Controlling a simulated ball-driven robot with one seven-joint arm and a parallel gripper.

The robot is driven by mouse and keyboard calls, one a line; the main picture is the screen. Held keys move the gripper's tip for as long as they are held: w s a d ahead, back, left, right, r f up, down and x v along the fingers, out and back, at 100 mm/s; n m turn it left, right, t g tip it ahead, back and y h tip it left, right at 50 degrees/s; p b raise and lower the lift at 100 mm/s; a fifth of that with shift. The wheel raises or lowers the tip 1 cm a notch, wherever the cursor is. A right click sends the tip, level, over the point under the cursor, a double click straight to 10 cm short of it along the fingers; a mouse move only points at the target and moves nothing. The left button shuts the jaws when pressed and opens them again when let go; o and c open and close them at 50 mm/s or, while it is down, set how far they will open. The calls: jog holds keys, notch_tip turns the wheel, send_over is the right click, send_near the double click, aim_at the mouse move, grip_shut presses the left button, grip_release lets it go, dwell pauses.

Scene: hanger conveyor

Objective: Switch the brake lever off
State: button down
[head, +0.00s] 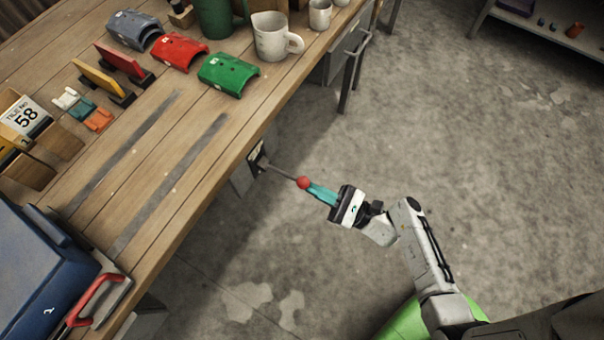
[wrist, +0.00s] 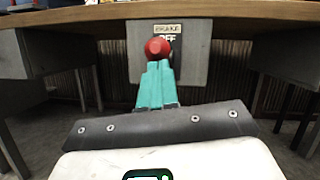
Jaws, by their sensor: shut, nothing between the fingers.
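The brake lever is a thin dark rod with a red ball knob (head: 303,182). It sticks out from a mounting plate (head: 257,160) on the front side of the workbench, below the top's edge. In the wrist view the red knob (wrist: 158,47) stands in front of a grey panel (wrist: 140,60) with a label reading "BRAKE" and "OFF", partly hidden by the knob. My gripper (head: 313,189) is shut and empty, its teal fingers pointing at the knob. The fingertips (wrist: 157,66) are right at the knob; I cannot tell whether they touch it.
The wooden workbench (head: 150,170) holds red (head: 178,53), green (head: 228,74) and grey-blue curved covers, a white jug (head: 275,38) and a blue box (head: 40,265) with a red handle. Table legs flank the panel in the wrist view. The concrete floor (head: 460,140) to the right is clear.

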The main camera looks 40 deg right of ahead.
aim_at(306, 180)
notch_tip(306, 180, up, 4)
jog(key=g+h+p, duration=0.1)
jog(key=g+p, duration=0.1)
jog(key=p, duration=0.4)
jog(key=shift+w+a, duration=0.1)
jog(key=r+p, duration=0.1)
jog(key=p, duration=0.1)
jog(key=shift+w+p, duration=0.2)
jog(key=shift+p, duration=0.1)
jog(key=shift+r, duration=0.15)
